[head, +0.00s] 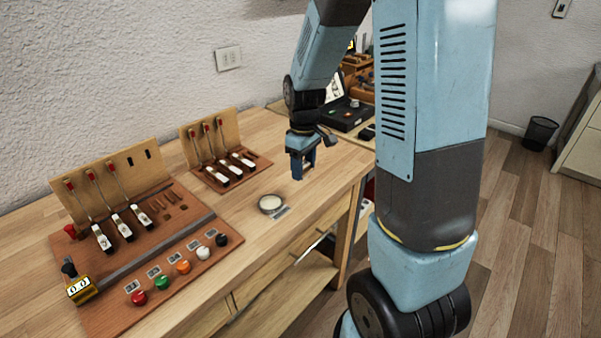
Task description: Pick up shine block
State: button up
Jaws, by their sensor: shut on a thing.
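My gripper (303,168) hangs fingers down above the right part of the wooden bench (325,190), right of the smaller key-action board and behind a small round tin. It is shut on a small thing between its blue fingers. The thing is mostly hidden and too small to make out, so I cannot tell for certain that it is the shine block. I see no other thing that is clearly the shine block.
A round tin (271,203) with pale contents sits near the front edge. The larger action board (140,240) has several coloured knobs; a smaller board (222,165) stands behind. A yellow counter (80,290) is at left. A black tray (345,115) lies at the back right.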

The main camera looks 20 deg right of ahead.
jog(key=s+r, duration=0.6)
jog(key=s, duration=0.5)
jog(key=shift+r, duration=0.25)
jog(key=o, duration=0.4)
jog(key=c, duration=0.3)
